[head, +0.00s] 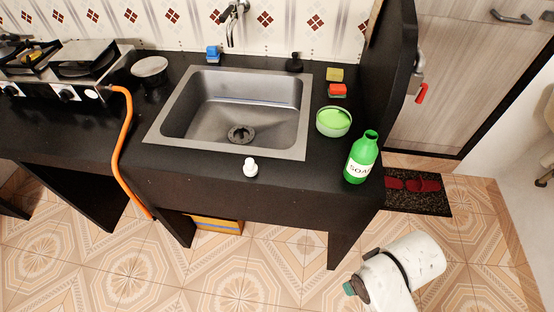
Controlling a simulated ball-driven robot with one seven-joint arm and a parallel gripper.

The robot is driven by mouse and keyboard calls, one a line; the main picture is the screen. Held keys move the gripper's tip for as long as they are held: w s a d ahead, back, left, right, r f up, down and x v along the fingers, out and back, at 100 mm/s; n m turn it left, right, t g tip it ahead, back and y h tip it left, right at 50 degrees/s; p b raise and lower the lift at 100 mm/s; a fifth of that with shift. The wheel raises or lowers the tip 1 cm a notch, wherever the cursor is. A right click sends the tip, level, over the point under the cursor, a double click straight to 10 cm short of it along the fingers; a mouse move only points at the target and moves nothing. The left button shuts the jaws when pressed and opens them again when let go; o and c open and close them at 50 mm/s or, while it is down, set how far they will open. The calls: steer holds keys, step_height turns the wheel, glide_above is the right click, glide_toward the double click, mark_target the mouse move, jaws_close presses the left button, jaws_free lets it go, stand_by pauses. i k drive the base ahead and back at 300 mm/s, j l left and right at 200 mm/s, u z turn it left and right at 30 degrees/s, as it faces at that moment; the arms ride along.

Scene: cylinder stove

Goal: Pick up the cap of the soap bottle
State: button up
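The green soap bottle (360,160) with a white "SOAP" label stands upright on the black counter, right of the sink, near the front edge. Its neck looks open, with no cap on it. A small white cap (250,168) sits apart from the bottle, on the counter's front strip just in front of the sink. White links of my arm show at the bottom right, over the floor and well below the counter. My gripper itself is not in view.
The steel sink (240,100) fills the middle of the counter (190,180). A green bowl (334,121) and a red sponge (338,91) lie right of it. A dark upright panel (388,80) bounds the right end. An orange hose (123,140) hangs at left. Floor in front is clear.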

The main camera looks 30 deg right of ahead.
mark_target(250, 169)
steer(key=i+j+u, duration=0.15)
steer(key=j, duration=0.3)
steer(key=i+j+u, duration=0.2)
steer(key=j, duration=0.2)
steer(key=i+j+u, duration=0.15)
steer(key=j, duration=0.25)
steer(key=i, duration=0.05)
